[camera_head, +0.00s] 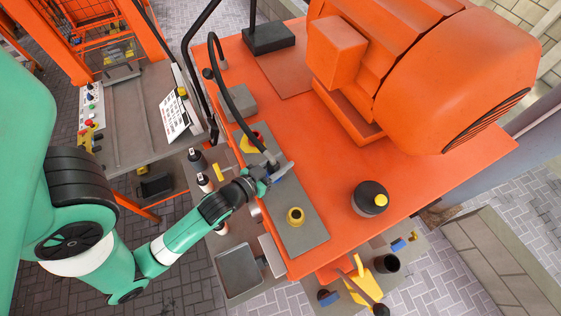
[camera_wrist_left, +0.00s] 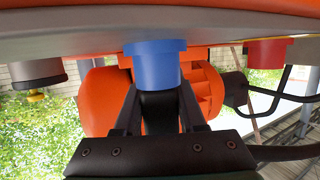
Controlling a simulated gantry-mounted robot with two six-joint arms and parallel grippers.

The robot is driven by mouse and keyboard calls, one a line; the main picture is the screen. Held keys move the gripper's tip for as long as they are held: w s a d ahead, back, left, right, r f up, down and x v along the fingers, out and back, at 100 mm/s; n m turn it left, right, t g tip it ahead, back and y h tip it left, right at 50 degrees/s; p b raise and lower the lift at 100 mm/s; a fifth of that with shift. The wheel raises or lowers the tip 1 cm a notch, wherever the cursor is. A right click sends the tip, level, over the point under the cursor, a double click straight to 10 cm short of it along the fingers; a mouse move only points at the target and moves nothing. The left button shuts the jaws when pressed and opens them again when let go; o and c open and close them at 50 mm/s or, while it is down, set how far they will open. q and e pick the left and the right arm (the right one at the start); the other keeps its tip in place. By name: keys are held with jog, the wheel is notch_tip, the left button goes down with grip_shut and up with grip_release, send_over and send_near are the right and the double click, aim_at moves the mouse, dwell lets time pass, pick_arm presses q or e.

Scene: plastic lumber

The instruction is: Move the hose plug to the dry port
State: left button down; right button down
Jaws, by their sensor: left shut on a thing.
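The black hose (camera_head: 237,108) arches over the orange bench and comes down to my left gripper (camera_head: 270,172). My left gripper is shut on the dark plug (camera_wrist_left: 158,108) at the hose end, which is partly hidden by the fingers. A blue collar (camera_wrist_left: 155,66) sits right at the plug in the left wrist view; I cannot tell whether the plug is seated in it. On the grey plate (camera_head: 306,238), a yellow port (camera_head: 295,216) stands with nothing in it. A red-and-yellow fitting (camera_head: 251,142) is at the other end, and a red collar (camera_wrist_left: 267,53) shows in the wrist view. My right gripper is not in view.
A large orange motor housing (camera_head: 440,75) fills the back right. A dark canister with a yellow cap (camera_head: 369,198) stands on the bench. Bottles (camera_head: 204,182) and a grey tray (camera_head: 238,270) are below the bench's left edge.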

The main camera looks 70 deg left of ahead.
pick_arm(q)
jog(key=shift+f, duration=0.15)
grip_release()
dwell(0.5)
notch_tip(320, 180, up, 7)
jog(key=p, duration=0.7)
dwell(0.4)
